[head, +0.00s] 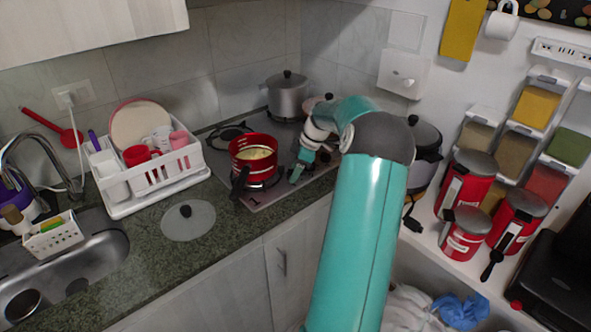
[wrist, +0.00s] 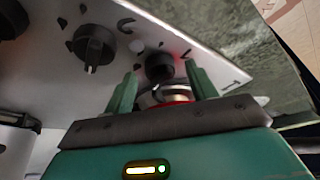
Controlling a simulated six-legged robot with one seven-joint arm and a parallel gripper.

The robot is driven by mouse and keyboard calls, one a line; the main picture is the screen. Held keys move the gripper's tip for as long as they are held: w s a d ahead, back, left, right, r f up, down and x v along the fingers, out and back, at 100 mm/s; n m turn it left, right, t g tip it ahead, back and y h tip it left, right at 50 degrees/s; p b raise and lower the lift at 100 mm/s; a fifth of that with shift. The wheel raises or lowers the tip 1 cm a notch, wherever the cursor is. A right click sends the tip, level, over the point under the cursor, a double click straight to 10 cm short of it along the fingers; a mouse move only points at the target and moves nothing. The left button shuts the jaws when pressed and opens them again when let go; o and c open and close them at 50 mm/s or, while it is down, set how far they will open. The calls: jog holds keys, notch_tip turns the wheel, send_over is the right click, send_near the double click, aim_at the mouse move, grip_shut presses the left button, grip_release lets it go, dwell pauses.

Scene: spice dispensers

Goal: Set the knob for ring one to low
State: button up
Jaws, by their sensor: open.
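The hob (head: 262,200) has a light metal panel (wrist: 215,75) with dark round knobs. In the wrist view my gripper (wrist: 161,72) is open, with one green finger on each side of a dark knob (wrist: 160,64). I cannot tell whether the fingers touch it. A faint red glow shows beside this knob. A second knob (wrist: 93,44) with a pale pointer mark is to the left, and part of another (wrist: 10,18) is at the top left corner. In the head view my gripper (head: 298,174) is low over the hob's right side. Ring numbers are not readable.
A red pot (head: 254,150) with yellowish contents stands on the hob left of my gripper, its dark handle toward the front. A grey pot (head: 287,97) is behind.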

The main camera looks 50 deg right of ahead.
jog(key=shift+w+f, duration=0.1)
jog(key=shift+f, duration=0.05)
jog(key=c, duration=1)
jog(key=shift+m, duration=0.3)
jog(key=m, duration=0.1)
jog(key=m+h, duration=0.1)
jog(key=m, duration=0.1)
jog(key=m+h, duration=0.1)
jog(key=m, duration=0.1)
jog(key=shift+a+t, duration=0.3)
jog(key=shift+t, duration=0.1)
jog(key=m+h, duration=0.1)
jog(key=m, duration=0.2)
jog(key=shift+a+m+h, duration=0.15)
jog(key=shift+m+h, duration=0.15)
jog(key=shift+m+g+h, duration=0.3)
jog(key=shift+m+h, duration=0.2)
jog(key=shift+m, duration=1.1)
